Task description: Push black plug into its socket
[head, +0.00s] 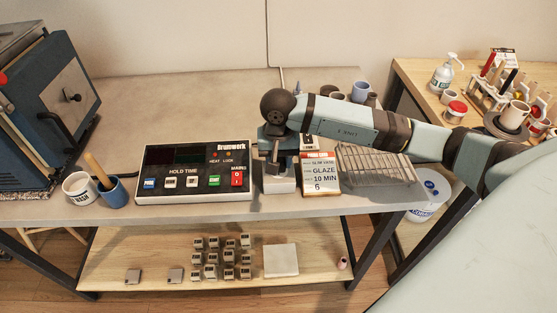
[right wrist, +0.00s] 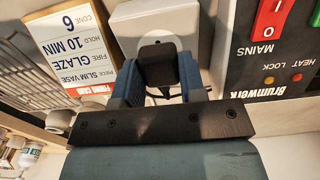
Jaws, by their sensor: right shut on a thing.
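The black plug (right wrist: 157,66) sits between the two blue fingers of my right gripper (right wrist: 159,74), which is shut on it. The socket is in a white box (right wrist: 190,14), whose pale round face shows right behind the plug in the right wrist view. The plug overlaps this face; I cannot tell whether it touches or is inside. In the head view my right gripper (head: 279,158) points down over the white box (head: 279,186), and the plug is mostly hidden there. My left gripper is not in view.
The Brunwerk control panel (head: 196,171) stands close left of the white box. A firing card (head: 319,174) and a wire rack (head: 372,170) stand close right. A white cup (head: 79,190) and blue cup (head: 113,193) are farther left. The bench's back left (head: 150,95) is clear.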

